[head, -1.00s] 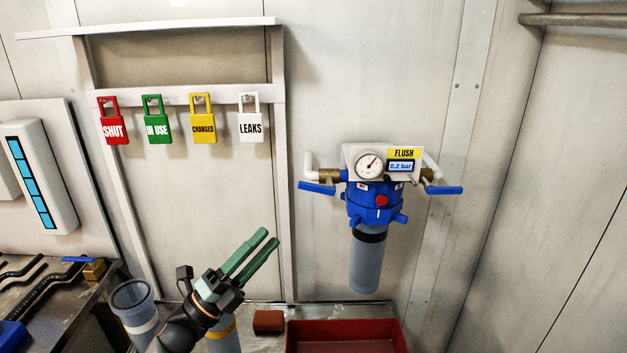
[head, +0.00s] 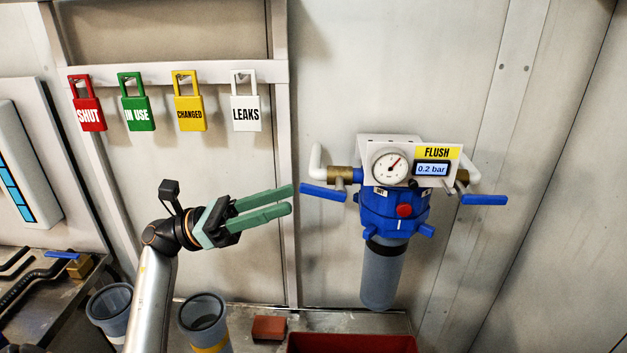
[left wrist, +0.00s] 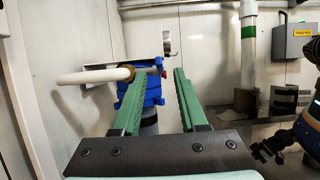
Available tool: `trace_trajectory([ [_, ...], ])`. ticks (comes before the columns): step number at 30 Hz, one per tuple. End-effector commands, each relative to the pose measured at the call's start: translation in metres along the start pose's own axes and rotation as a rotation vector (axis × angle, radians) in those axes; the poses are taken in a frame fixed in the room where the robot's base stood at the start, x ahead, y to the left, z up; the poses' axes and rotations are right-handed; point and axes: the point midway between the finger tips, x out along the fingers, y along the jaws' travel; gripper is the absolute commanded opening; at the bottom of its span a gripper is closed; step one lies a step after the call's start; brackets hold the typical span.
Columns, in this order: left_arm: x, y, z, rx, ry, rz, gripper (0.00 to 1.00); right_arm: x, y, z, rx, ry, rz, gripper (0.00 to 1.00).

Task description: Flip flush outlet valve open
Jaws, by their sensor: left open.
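The flush filter has a blue head (head: 390,212), a grey bowl (head: 382,275), a round gauge (head: 391,167) and a display (head: 432,169) reading 0.2 bar. A blue lever (head: 322,192) points left at its left pipe fitting; another blue lever (head: 484,199) points right at its right fitting. I cannot read which is the outlet. My left gripper (head: 290,199) is open and empty, its green fingertips just left of the left lever in the head view. In the left wrist view, the blue filter body (left wrist: 148,95) shows beyond and between the fingers.
Red, green, yellow and white padlock tags (head: 246,104) hang on a rail above my left arm. A red tray (head: 350,344), a brown block (head: 269,328) and grey cups (head: 204,320) are below. The wall right of the filter is clear.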

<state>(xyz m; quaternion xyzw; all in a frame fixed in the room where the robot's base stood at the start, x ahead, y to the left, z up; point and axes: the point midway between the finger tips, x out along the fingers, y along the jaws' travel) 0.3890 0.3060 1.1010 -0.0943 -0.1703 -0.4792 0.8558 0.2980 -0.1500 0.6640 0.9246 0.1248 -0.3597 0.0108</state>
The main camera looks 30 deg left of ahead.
Motion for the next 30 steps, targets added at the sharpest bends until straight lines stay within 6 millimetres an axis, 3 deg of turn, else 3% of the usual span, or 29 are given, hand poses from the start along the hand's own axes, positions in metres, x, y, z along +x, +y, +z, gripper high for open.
trace_trajectory([
  [3,0.026,-0.001,0.004,-0.001,-0.004,-0.003,0.42,-0.007,0.004,-0.003,0.000,0.000,0.011,0.00],
  [9,0.053,0.000,0.002,-0.002,-0.003,-0.001,0.42,-0.012,0.008,0.000,0.003,-0.004,0.021,0.00],
  [22,0.062,0.000,0.000,-0.002,-0.001,0.000,0.42,-0.013,0.010,0.005,0.010,-0.013,0.028,0.00],
  [30,0.062,0.000,0.000,-0.002,-0.001,0.000,0.12,-0.013,0.008,0.004,0.010,-0.011,0.024,0.00],
])
